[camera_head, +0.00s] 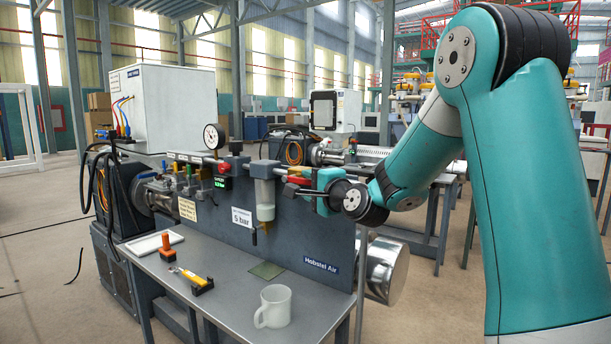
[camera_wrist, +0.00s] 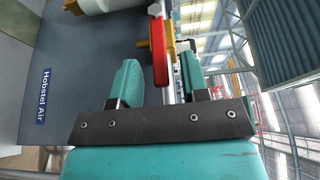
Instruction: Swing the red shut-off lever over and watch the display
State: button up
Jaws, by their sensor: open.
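The red shut-off lever (camera_head: 299,180) is on the grey panel, to the right of the clear filter bowl (camera_head: 264,198). In the wrist view, the red lever (camera_wrist: 159,55) lies between the two finger pads, with a gap on either side. My gripper (camera_head: 290,190) is open at the lever; its fingers (camera_wrist: 159,65) are apart and hold nothing. The small display (camera_head: 221,183) shows green digits, too small to read surely, left of the filter bowl. The head view hides part of the lever behind the fingers.
A round gauge (camera_head: 213,137) stands above the panel. A "5 bar" sign (camera_head: 241,217) is on the panel. On the bench are a white mug (camera_head: 274,306), a yellow-handled tool (camera_head: 196,281), an orange-handled tool (camera_head: 167,246) and a green cloth (camera_head: 266,270).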

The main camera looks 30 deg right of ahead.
aim_at(299, 180)
jog(key=shift+w, duration=1.35)
grip_shut()
jog(key=shift+r+p, duration=0.1)
jog(key=shift+p, duration=0.3)
